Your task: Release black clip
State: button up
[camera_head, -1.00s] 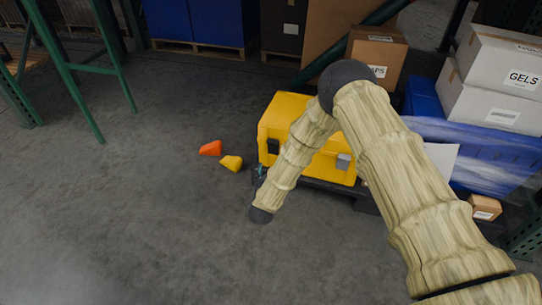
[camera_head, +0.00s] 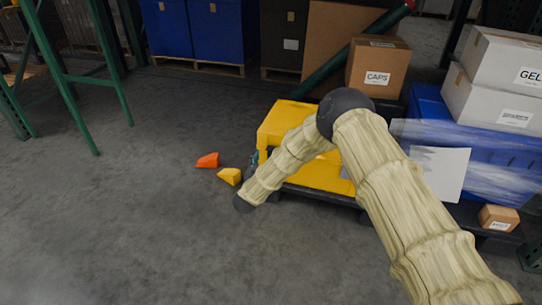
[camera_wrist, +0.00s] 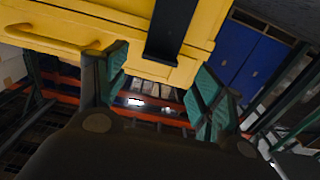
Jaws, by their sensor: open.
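The yellow tote (camera_head: 286,112) sits on a dark low platform, partly hidden behind my arm. In the wrist view its yellow wall (camera_wrist: 110,28) fills the top, with a moulded handle at the left. A black clip or strap piece (camera_wrist: 173,28) lies flat against that wall, and its upper end is out of frame. My gripper (camera_wrist: 160,85) is open, with its two teal-padded fingers apart. The black piece shows between and above them, and I see nothing held. In the head view only a bit of my gripper (camera_head: 254,158) shows, by the tote's left side; the clip is hidden there.
An orange wedge (camera_head: 208,160) and a yellow wedge (camera_head: 230,176) lie on the floor left of the tote. A cardboard CAPS box (camera_head: 378,66), a blue wrapped load (camera_head: 480,155) and a small carton (camera_head: 499,217) stand right.

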jog(key=shift+b+x, duration=0.95)
jog(key=shift+x, duration=1.8)
jog(key=c, duration=1.5)
jog(key=shift+o, duration=0.2)
jog(key=shift+f, duration=0.1)
